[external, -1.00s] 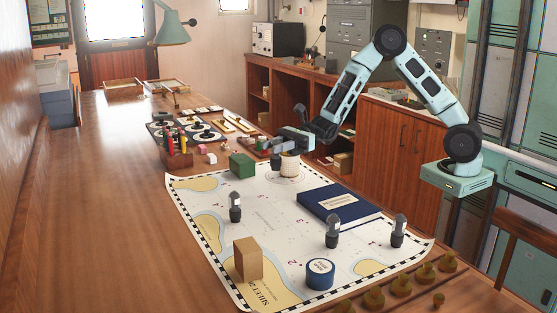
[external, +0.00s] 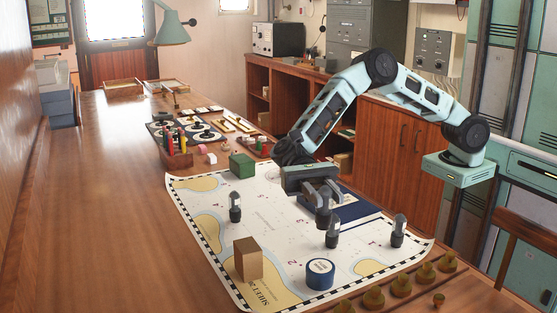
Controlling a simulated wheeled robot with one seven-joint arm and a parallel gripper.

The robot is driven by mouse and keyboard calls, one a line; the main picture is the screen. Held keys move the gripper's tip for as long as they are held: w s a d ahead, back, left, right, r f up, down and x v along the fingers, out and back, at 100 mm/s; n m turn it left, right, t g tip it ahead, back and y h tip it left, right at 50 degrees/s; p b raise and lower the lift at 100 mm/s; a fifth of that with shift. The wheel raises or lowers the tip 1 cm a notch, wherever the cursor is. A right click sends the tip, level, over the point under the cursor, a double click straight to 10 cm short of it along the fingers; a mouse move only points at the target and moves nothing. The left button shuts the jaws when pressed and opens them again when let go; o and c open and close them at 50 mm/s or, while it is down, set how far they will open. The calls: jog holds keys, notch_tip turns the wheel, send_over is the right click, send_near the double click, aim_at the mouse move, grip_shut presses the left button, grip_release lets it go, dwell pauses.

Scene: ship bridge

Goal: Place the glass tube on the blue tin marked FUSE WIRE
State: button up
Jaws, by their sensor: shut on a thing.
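My gripper (external: 323,190) is shut on a glass tube, whose dark base (external: 323,220) hangs below the fingers. The fingers hide most of its upper part. It is held over the chart, in front of the blue book in this view, and looks roughly upright. The round blue tin (external: 320,280) with a pale label on its lid stands near the chart's front edge, below and apart from the held tube. Its lettering is too small to read. Similar tubes with dark bases stand on the chart at left (external: 235,207), middle (external: 332,233) and right (external: 398,232).
A tan box (external: 248,260) stands left of the tin, and a green block (external: 242,165) farther back. The blue book (external: 362,206) lies partly behind my gripper. A row of brass-coloured pieces (external: 400,285) lines the front right. The chart (external: 275,235) has bare room mid-left.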

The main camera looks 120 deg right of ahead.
notch_tip(320, 180, down, 9)
jog(key=shift+p, duration=1.05)
jog(key=shift+f, duration=0.2)
jog(key=shift+f, duration=0.1)
jog(key=shift+f, duration=0.15)
jog(key=o, duration=0.9)
jog(key=shift+o, duration=0.2)
